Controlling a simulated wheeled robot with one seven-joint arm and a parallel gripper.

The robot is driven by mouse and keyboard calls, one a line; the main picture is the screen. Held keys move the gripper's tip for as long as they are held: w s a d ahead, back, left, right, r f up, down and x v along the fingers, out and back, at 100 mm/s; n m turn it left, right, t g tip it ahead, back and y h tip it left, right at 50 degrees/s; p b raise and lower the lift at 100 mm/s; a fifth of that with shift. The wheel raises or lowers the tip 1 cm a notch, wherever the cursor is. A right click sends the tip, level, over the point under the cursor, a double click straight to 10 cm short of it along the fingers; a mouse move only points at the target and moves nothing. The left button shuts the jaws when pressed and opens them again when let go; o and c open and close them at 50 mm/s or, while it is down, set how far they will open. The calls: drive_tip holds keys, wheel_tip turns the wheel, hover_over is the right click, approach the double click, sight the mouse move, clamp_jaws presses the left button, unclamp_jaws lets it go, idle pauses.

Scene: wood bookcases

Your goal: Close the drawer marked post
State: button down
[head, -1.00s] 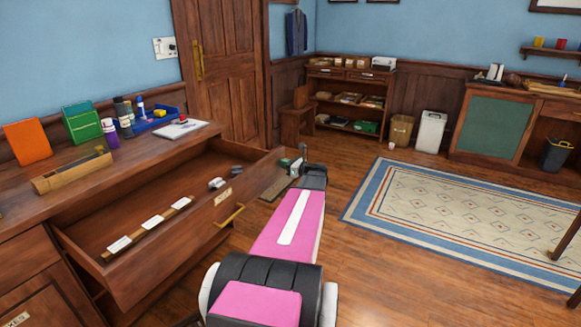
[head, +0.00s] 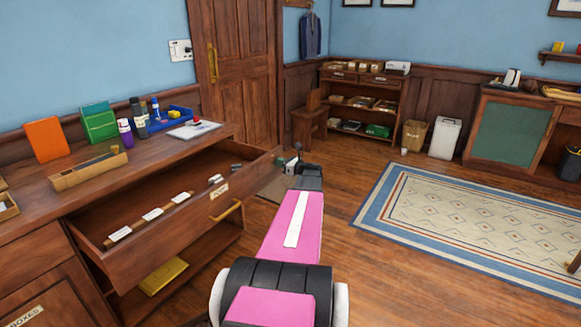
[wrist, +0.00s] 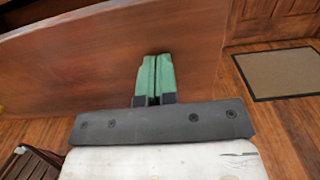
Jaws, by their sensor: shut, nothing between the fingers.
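The drawer (head: 170,240) stands pulled out from the wooden counter in the head view. Its front has a small pale label (head: 219,191), too small to read surely, and a brass handle (head: 226,211). Inside lie a strip with white cards (head: 152,213) and some small grey items. My gripper (head: 297,150) is by the far right end of the drawer front. In the wrist view its green fingers (wrist: 156,62) are shut together, with nothing between them, and overlap the wooden drawer front (wrist: 100,60). I cannot tell surely whether they touch it.
The counter top (head: 60,200) holds a blue tray (head: 170,120), bottles and a wooden box (head: 90,170). Below the drawer is an open shelf with a yellow item (head: 163,276). A mat (wrist: 280,73) lies by the door. Open floor and a patterned rug (head: 470,220) are to the right.

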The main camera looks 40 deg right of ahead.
sight(255, 154)
drive_tip(key=x, duration=3)
drive_tip(key=shift+d, duration=0.1)
drive_tip(key=shift+w, duration=0.1)
drive_tip(key=shift+s, duration=0.35)
drive_tip(key=v, duration=1.4)
drive_tip(key=shift+s, duration=0.1)
